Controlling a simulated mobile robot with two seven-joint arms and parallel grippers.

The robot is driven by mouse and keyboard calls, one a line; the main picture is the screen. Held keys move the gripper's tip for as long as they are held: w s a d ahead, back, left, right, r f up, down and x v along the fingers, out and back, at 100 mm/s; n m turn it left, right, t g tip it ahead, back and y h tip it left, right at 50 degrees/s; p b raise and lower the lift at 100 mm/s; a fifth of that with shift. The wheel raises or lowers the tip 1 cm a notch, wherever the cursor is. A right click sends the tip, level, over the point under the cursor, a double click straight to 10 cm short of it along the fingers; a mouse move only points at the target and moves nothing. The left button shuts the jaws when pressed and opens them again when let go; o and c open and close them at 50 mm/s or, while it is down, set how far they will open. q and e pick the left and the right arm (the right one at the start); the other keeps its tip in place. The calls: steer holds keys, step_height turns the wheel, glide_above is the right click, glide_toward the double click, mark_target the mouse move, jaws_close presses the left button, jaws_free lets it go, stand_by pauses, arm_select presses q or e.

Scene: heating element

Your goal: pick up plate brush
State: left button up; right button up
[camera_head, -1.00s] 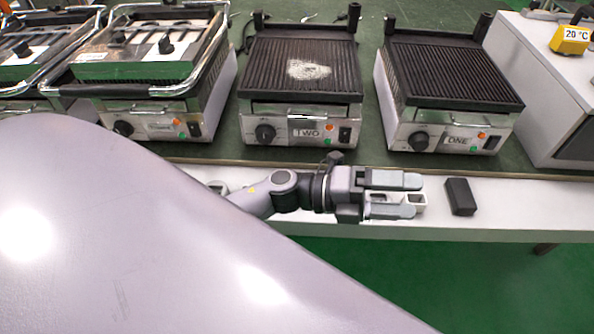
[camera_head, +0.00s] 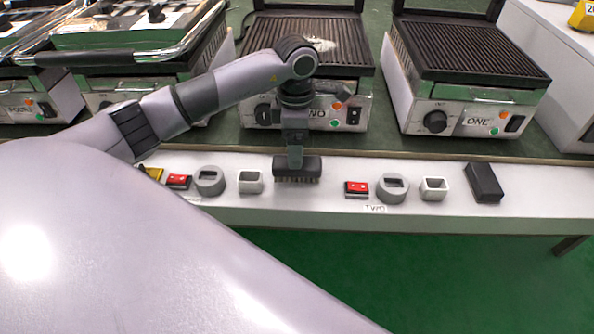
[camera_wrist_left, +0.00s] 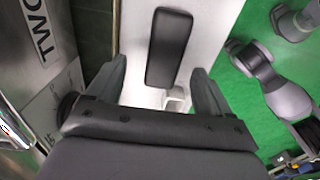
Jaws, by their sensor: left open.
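The plate brush (camera_head: 297,167) is a dark block with bristles facing down at the white shelf beneath grill TWO. My left gripper (camera_head: 295,160) points down at the brush from above, its fingertips level with the top of the block in the head view. In the left wrist view the brush's smooth dark top (camera_wrist_left: 168,48) lies ahead of the two spread fingers (camera_wrist_left: 157,75), lengthwise along the shelf. The jaws are open; I cannot tell whether a finger touches the brush. My right gripper is not in view.
A second dark block (camera_head: 485,183) lies at the shelf's right. Grey square holders (camera_head: 250,182) (camera_head: 434,188), grey rings (camera_head: 209,180) (camera_head: 392,187) and red items (camera_head: 178,181) (camera_head: 357,188) stand on the shelf (camera_head: 330,215). Grills TWO (camera_head: 330,70) and ONE (camera_head: 470,70) stand behind.

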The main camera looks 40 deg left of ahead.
arm_select(q)
steer(key=f, duration=0.3)
steer(key=f+b, duration=0.1)
steer(key=f, duration=0.1)
steer(key=shift+s+d+f, duration=0.25)
steer(key=shift+f, duration=0.15)
steer(key=c, duration=1.1)
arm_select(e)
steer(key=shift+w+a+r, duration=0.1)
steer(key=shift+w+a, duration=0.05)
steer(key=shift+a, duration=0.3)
arm_select(q)
steer(key=shift+w+r, duration=0.1)
steer(key=shift+r, duration=0.65)
step_height(320, 180, up, 19)
steer(key=p, duration=0.3)
steer(key=shift+f+p, duration=0.15)
steer(key=shift+p, duration=0.2)
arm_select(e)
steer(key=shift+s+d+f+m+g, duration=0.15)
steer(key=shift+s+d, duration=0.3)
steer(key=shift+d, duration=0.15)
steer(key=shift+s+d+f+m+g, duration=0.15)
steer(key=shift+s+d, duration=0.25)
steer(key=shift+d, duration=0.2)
